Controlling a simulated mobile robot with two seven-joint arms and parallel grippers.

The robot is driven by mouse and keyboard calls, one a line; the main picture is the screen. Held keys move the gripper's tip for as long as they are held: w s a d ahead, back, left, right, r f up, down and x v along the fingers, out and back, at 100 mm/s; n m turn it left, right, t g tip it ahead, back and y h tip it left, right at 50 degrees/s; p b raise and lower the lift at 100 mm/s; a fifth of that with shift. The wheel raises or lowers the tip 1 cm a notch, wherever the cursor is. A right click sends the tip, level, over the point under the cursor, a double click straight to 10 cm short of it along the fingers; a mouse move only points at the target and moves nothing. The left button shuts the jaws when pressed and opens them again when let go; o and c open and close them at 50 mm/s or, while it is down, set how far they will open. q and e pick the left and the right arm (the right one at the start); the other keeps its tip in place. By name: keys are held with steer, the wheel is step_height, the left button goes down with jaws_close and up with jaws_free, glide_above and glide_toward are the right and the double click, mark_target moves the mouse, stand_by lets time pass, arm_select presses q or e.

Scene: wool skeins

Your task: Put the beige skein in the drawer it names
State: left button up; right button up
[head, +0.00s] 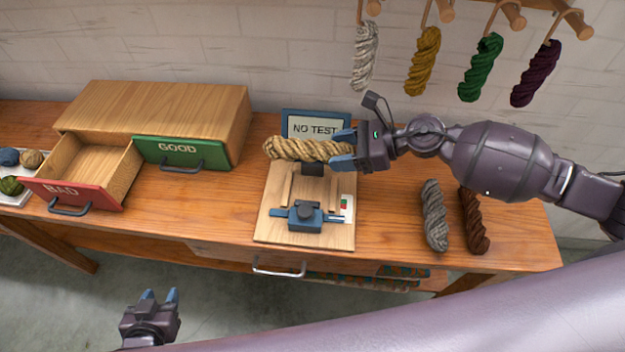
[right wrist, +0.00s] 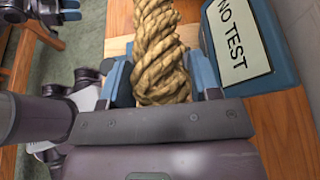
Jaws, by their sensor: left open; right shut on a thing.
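The beige skein (head: 300,149) is twisted and lies level above the testing stand (head: 262,229). My right gripper (head: 343,148) is shut on its right end; the skein also shows between the fingers in the right wrist view (right wrist: 160,55). The stand's screen (head: 313,128) reads "NO TEST". The red-fronted BAD drawer (head: 90,193) is pulled open and looks empty inside. The green-fronted GOOD drawer (head: 183,153) is shut. My left gripper (head: 158,296) is open and empty, low in front of the table.
A grey skein (head: 434,215) and a brown skein (head: 473,220) lie at the table's right. Several skeins hang from wall pegs behind. A white tray (head: 18,197) with wool balls stands at far left. The table between the drawers and the stand is clear.

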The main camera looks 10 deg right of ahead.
steer(key=b, duration=0.1)
glide_above(337, 186)
step_height(337, 186, down, 6)
steer(key=shift+r, duration=0.1)
steer(key=shift+f+b, duration=0.3)
steer(key=shift+f, duration=1.6)
steer(key=shift+f, duration=0.25)
steer(key=o, duration=0.8)
steer(key=shift+o, duration=0.9)
